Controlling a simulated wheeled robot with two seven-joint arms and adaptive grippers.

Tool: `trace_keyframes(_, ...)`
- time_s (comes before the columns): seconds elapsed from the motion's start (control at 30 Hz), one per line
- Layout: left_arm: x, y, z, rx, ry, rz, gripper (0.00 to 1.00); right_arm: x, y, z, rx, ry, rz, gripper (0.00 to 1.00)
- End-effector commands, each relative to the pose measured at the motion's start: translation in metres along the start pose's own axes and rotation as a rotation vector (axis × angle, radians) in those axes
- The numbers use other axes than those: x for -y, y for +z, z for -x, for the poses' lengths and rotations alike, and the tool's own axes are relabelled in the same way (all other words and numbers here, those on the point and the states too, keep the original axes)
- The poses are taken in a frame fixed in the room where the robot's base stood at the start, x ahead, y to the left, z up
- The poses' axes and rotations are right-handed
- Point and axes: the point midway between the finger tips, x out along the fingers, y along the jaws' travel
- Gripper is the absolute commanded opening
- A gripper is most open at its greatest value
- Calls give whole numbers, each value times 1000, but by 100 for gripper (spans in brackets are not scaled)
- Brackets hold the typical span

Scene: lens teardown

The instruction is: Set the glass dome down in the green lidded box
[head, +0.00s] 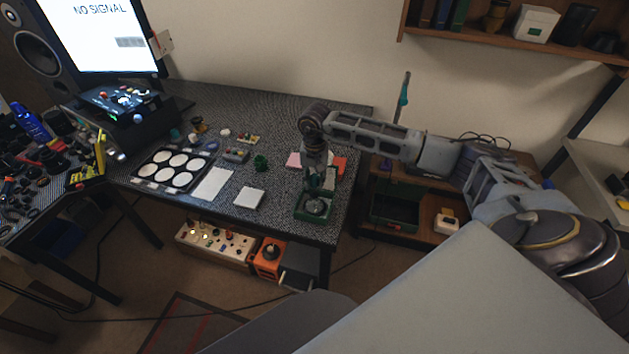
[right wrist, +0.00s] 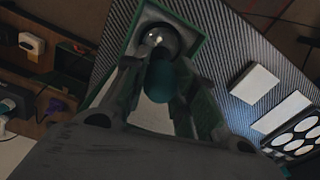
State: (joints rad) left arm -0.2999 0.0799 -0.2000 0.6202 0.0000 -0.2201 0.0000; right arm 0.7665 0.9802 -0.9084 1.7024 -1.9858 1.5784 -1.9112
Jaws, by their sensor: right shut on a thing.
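The green box (head: 301,216) stands open near the front right corner of the patterned table. It also shows in the right wrist view (right wrist: 199,50), with a grey lining. The clear glass dome (right wrist: 158,40) appears inside its outline, at the far end of a teal cylinder (right wrist: 160,82). I cannot tell whether the dome touches the lining. My right gripper (head: 318,188) is above the box, pointing down. In the right wrist view its fingers (right wrist: 158,92) are shut on the teal cylinder. The fingers hide part of the box. My left gripper is not in view.
A white square pad (head: 249,198) and a white sheet (head: 212,184) lie left of the box. A black tray of white discs (head: 173,169) lies farther left. A small green item (head: 261,162) stands behind. The table's front edge is close to the box.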

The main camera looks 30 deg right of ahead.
Motion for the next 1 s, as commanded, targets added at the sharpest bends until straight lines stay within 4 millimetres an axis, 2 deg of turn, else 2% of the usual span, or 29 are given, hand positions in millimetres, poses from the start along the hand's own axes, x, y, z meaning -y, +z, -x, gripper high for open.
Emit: trace_keyframes(1.0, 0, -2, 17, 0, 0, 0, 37, 0, 0, 38, 0, -1, 0, 6)
